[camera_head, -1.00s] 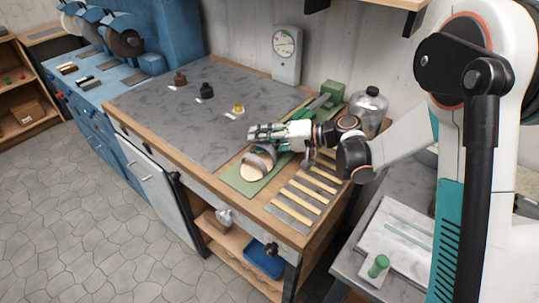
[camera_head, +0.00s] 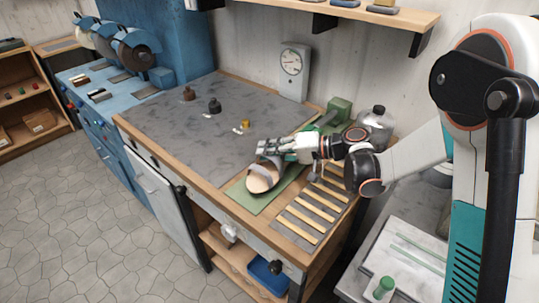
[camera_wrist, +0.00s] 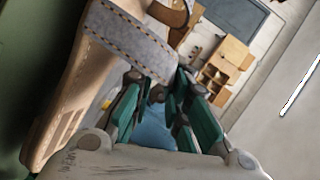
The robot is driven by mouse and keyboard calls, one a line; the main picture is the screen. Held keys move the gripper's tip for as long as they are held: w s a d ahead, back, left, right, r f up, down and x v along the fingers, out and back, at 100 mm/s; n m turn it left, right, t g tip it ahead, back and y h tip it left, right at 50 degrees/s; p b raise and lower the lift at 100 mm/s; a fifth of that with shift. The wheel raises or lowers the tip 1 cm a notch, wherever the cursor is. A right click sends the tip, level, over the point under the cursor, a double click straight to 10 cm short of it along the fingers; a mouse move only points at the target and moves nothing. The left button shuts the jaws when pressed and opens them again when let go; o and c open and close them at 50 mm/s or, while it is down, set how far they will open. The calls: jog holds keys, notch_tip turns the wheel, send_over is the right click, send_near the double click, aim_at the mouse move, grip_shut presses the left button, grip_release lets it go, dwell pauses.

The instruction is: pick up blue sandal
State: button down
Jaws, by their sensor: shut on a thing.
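The sandal (camera_head: 262,180) has a tan sole and a grey-blue strap. It is at the green mat (camera_head: 240,197) on the workbench; I cannot tell whether it is just clear of the mat. In the wrist view the strap (camera_wrist: 135,42) with a dashed yellow-and-dark line and the tan sole (camera_wrist: 75,95) fill the upper left. My gripper (camera_head: 268,150) reaches in from the right over the sandal and is shut on its strap. The green-padded fingers (camera_wrist: 160,105) show close to the strap's lower end. The exact contact is partly hidden.
A slatted rack (camera_head: 312,218) lies to the right of the mat. A glass jar (camera_head: 376,128), a green machine (camera_head: 338,110) and a dial gauge (camera_head: 292,70) stand behind. Small black (camera_head: 215,106) and yellow (camera_head: 245,123) items sit on the grey bench top (camera_head: 185,140), which has wide free room.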

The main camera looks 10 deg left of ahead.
aim_at(269, 165)
notch_tip(269, 165, up, 18)
jog(key=p, duration=0.5)
jog(key=shift+p, duration=0.4)
